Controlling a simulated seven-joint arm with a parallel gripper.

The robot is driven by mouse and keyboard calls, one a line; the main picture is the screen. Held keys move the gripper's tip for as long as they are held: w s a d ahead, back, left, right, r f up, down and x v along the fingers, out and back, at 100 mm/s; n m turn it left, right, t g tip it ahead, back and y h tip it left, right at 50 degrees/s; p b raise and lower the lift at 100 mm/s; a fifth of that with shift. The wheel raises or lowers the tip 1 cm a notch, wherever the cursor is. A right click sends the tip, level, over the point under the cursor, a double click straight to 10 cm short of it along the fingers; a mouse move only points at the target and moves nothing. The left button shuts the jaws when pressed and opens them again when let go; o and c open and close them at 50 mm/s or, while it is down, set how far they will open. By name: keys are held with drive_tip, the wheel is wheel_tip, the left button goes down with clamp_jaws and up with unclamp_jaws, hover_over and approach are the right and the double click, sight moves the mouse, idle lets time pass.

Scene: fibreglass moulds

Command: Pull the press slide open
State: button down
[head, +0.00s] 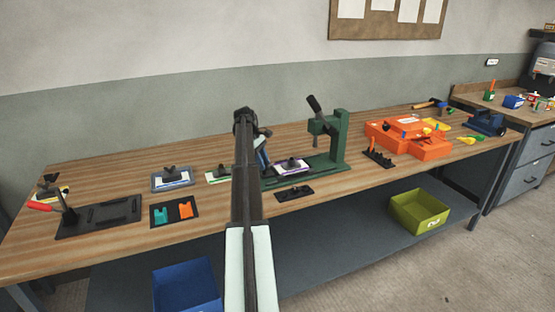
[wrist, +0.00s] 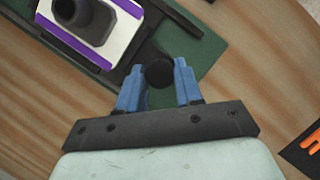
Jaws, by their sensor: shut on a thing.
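The green press (head: 338,150) stands on the bench right of centre, its dark lever tilted up to the left. A white block with purple edges and a dark post (head: 291,165) sits at its base; it also shows at the top left of the wrist view (wrist: 58,26). It lies on the dark press slide (wrist: 140,52), over the green base (wrist: 205,55). My gripper (wrist: 158,78) has blue fingers shut on the round black knob (wrist: 159,72) at the slide's near end. In the head view my arm hides much of the gripper (head: 262,154) and the knob.
A small black plate (head: 294,193) lies in front of the press. An orange mould (head: 408,138) and a black pin rack (head: 378,155) are to the right. Left are grey and green-edged moulds (head: 171,178), a black tray (head: 174,212) and a toggle-clamp fixture (head: 98,217).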

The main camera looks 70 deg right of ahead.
drive_tip(key=shift+w+a, duration=0.65)
drive_tip(key=c, duration=0.8)
unclamp_jaws()
drive_tip(key=shift+o, duration=0.2)
drive_tip(key=shift+r, duration=0.1)
drive_tip(key=v, duration=1.2)
drive_tip(key=shift+s, duration=0.1)
